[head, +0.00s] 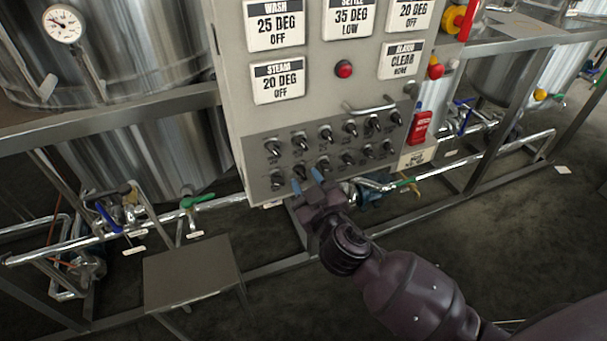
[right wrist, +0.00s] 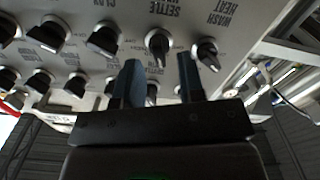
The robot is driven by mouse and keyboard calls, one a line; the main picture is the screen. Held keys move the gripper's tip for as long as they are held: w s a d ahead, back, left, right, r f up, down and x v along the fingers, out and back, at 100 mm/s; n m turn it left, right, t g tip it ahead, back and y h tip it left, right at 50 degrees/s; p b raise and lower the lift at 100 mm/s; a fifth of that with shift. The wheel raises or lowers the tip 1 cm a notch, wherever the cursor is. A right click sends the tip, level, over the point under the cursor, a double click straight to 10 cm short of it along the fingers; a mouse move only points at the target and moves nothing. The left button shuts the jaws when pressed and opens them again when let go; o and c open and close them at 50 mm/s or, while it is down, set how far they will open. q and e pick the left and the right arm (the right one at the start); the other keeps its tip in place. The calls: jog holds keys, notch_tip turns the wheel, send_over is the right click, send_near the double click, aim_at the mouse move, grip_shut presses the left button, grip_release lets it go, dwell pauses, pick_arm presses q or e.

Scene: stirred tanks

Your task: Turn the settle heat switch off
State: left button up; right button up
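The settle heat switch (right wrist: 158,45) is a black knob beside an upside-down SETTLE label in the right wrist view. In the head view it appears to be the second knob from the left in the bottom row (head: 301,172). My right gripper (head: 307,181) is open just in front of it. In the right wrist view its two blue-grey fingertips (right wrist: 159,78) stand either side of the knob's line; I cannot tell whether they touch it. The settle display card (head: 349,17) reads 35 DEG LOW. My left gripper is not in view.
The wash heat knob (right wrist: 205,53) sits close beside the right finger in the wrist view. Several more knobs fill the panel (head: 255,190). A metal handle (head: 371,107) juts out above them. A small grey table (head: 190,270) stands at lower left, and pipes run below.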

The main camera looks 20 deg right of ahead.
jog(key=shift+w, duration=1.2)
grip_shut()
